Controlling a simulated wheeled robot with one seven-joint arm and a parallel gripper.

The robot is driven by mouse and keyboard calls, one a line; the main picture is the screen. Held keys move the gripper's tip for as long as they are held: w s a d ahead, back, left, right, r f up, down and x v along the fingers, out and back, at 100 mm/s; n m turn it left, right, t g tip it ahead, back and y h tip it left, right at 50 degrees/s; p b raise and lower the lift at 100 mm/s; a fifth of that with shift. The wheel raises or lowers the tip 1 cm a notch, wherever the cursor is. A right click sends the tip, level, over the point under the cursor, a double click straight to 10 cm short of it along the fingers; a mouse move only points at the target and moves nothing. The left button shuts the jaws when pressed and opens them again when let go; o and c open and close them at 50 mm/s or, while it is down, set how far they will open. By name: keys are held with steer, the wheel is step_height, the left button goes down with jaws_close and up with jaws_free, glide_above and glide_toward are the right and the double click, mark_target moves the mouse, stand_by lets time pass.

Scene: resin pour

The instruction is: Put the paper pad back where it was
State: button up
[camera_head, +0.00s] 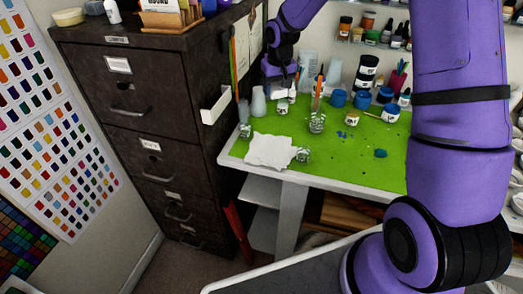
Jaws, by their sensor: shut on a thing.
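A white, flat, wavy-edged sheet (270,150) lies on the green mat (350,165) near the table's front left corner. I cannot tell whether it is the paper pad, and no other pad shows clearly. My gripper (281,88) points down over the back left of the table, behind the sheet and well apart from it. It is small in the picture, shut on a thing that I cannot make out. A small white-labelled jar (283,107) stands just below it in the picture.
A translucent cup (259,103) and a glass jar with sticks (317,124) stand close to the gripper. Blue-lidded jars (338,98) stand to the right. A dark filing cabinet (150,110) borders the table's left. The mat's front middle is mostly clear.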

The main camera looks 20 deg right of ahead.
mark_target(267, 148)
steer(key=shift+s+a+f+n+y, duration=0.6)
steer(key=shift+s+a+f+n, duration=2.1)
steer(key=shift+s+n, duration=2.05)
steer(key=shift+n, duration=0.55)
steer(key=shift+w+f, duration=0.15)
steer(key=shift+f, duration=1.45)
steer(key=shift+w+f, duration=0.2)
steer(key=shift+f, duration=1.35)
steer(key=shift+w+f, duration=0.15)
steer(key=shift+f, duration=1.45)
steer(key=shift+f, duration=0.15)
steer(key=o, duration=1)
steer(key=shift+c, duration=0.2)
step_height(267, 148, up, 12)
steer(key=s+d, duration=0.1)
steer(key=shift+d+r, duration=0.2)
steer(key=shift+d, duration=0.1)
